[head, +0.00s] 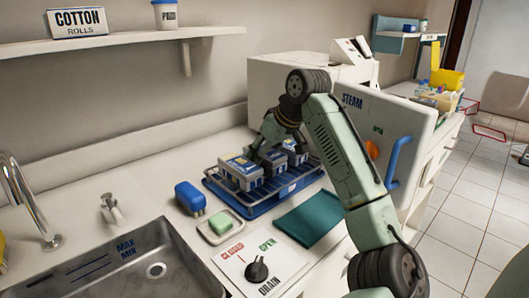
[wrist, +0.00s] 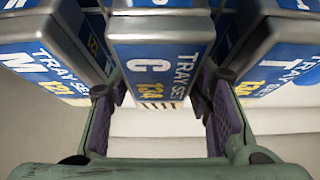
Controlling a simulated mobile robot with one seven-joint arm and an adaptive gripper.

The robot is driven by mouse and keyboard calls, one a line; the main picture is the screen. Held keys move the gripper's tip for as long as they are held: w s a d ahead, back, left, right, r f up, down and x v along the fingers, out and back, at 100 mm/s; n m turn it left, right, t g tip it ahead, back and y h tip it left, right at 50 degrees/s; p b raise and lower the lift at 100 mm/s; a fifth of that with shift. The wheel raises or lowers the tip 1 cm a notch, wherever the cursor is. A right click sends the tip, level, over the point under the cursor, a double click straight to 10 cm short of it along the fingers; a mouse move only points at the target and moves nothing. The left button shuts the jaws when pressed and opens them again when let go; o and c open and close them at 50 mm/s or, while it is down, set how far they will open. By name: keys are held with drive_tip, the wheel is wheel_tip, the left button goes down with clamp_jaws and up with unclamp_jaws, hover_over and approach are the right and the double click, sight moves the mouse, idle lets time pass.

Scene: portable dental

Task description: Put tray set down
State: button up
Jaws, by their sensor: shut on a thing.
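My gripper (head: 264,148) reaches down among the grey-and-blue tray sets over the blue wire rack (head: 270,205) on the counter. In the wrist view its fingers (wrist: 162,88) are shut on the two sides of the middle tray set, marked C (wrist: 155,52). In the head view the left tray set (head: 241,172) shows clearly; the middle one is partly hidden by my gripper. I cannot tell whether the held set touches the rack's floor.
A white steam unit with an open door (head: 385,125) and blue handle stands right of the rack. The sink (head: 115,275) is at left.

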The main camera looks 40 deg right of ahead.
drive_tip(key=o, duration=1.1)
drive_tip(key=shift+f, duration=0.1)
drive_tip(key=b+v, duration=0.1)
drive_tip(key=v, duration=1.1)
